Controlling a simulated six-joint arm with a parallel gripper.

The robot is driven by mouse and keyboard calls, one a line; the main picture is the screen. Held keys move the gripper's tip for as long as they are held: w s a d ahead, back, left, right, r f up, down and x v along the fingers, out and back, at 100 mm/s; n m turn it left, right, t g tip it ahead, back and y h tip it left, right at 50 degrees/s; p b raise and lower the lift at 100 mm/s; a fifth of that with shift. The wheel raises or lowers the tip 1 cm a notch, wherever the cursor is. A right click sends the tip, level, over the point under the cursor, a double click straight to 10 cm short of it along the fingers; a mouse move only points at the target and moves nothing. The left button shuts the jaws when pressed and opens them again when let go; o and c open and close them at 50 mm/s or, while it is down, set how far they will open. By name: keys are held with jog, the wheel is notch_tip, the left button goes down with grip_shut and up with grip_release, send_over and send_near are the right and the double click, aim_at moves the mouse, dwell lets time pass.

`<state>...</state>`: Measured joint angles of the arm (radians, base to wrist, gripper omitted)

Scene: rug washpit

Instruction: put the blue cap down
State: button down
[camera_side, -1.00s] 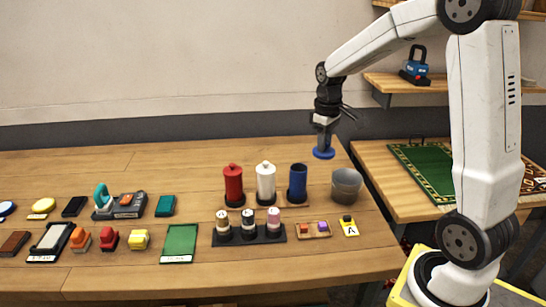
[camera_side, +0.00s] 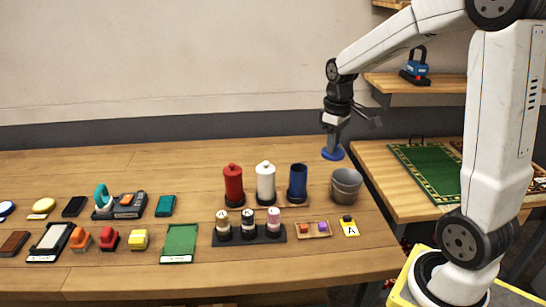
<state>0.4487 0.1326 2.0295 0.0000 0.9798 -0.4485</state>
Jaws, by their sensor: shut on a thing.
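The blue cap (camera_side: 332,154) is a flat round disc under my gripper (camera_side: 333,144), at the back right corner of the table. My gripper points down and is shut on the cap. I cannot tell whether the cap touches the table or hangs just above it. The blue canister (camera_side: 298,184) stands open, without a lid, in front and to the left of the cap. The red canister (camera_side: 234,185) and the white canister (camera_side: 265,182) beside it have their lids on.
A grey bowl (camera_side: 346,186) stands in front of the cap. Past the table's right edge is a side table (camera_side: 394,195) with a green rug (camera_side: 431,170).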

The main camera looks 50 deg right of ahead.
jog(key=shift+f, duration=0.1)
jog(key=s+f, duration=0.9)
jog(key=f, duration=0.3)
jog(key=shift+s+a, duration=0.2)
jog(key=shift+s, duration=0.05)
jog(key=shift+w+f, duration=0.1)
jog(key=shift+f, duration=0.05)
send_over(323, 211)
jog(key=shift+s+a+f, duration=0.1)
jog(key=shift+s+f, duration=0.05)
jog(key=shift+f, duration=2.15)
jog(key=shift+s+a+f, duration=0.1)
jog(key=shift+f, duration=2.2)
jog(key=shift+w+d+f, duration=0.1)
jog(key=shift+w+f, duration=0.1)
jog(key=shift+f, duration=1.65)
